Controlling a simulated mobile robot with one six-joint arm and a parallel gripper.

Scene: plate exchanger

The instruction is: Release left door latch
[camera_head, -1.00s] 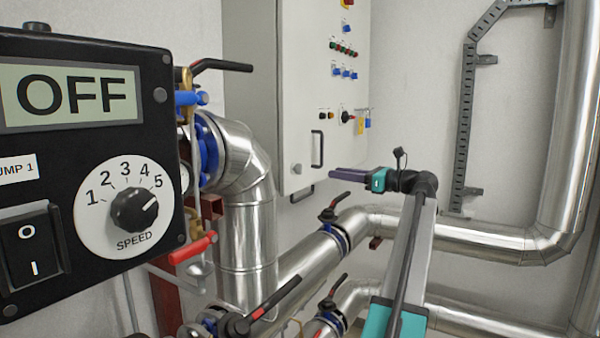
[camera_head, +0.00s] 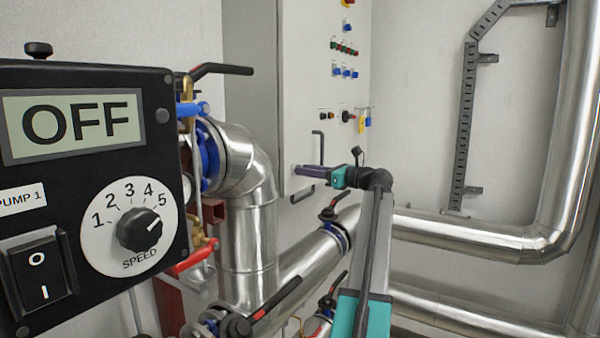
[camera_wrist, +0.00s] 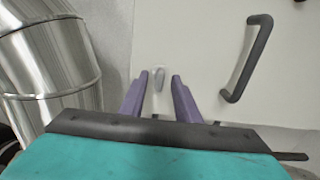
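The light grey cabinet door (camera_head: 300,95) is shut at the centre of the head view and fills much of the wrist view. A small grey latch knob (camera_wrist: 159,80) shows on the door in the wrist view, near its lower edge. My gripper (camera_head: 300,170) reaches the lower part of the door from the right. In the wrist view its two purple fingers are apart, one on each side of the knob in the picture. I cannot tell whether they touch it. In the head view the fingers hide the knob.
A dark door handle (camera_wrist: 244,62) stands out right of the knob in the wrist view. A thick silver pipe (camera_head: 247,220) runs left of the cabinet, with valve levers below. The pump control box (camera_head: 90,190) fills the left foreground.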

